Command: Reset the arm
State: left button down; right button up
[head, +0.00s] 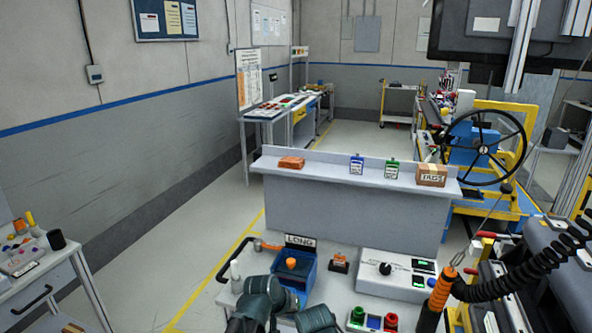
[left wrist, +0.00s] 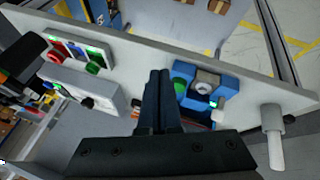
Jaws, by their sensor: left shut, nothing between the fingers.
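My left gripper (left wrist: 159,74) is in the left wrist view, its two dark fingers together with nothing between them. Its fingers lie over the grey bench top (left wrist: 232,84), just left of a blue box (left wrist: 188,98) holding a green part and a metal knob; contact cannot be told. In the head view my dark arm links rise from the bottom edge, in front of the bench and beside a blue bin (head: 308,270) with an orange knob, under a sign reading LONG (head: 300,241). The left fingertips cannot be made out there. My right gripper is not in view.
A white control box (head: 395,278) with a black dial and a button panel (head: 371,320) stand right of my arm. An orange tool (head: 440,291) hangs on a coiled cord at the right. A grey shelf (head: 320,170) stands beyond.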

pick_arm(q)
jog(key=s+a+f+m+g+y, duration=0.1)
jog(key=s+a+g+y, duration=0.1)
jog(key=s, duration=0.7)
jog(key=s+a+f+m+g+y, duration=0.2)
jog(key=s+a+g+y, duration=0.1)
jog(key=s, duration=0.6)
jog(key=shift+a, duration=0.5)
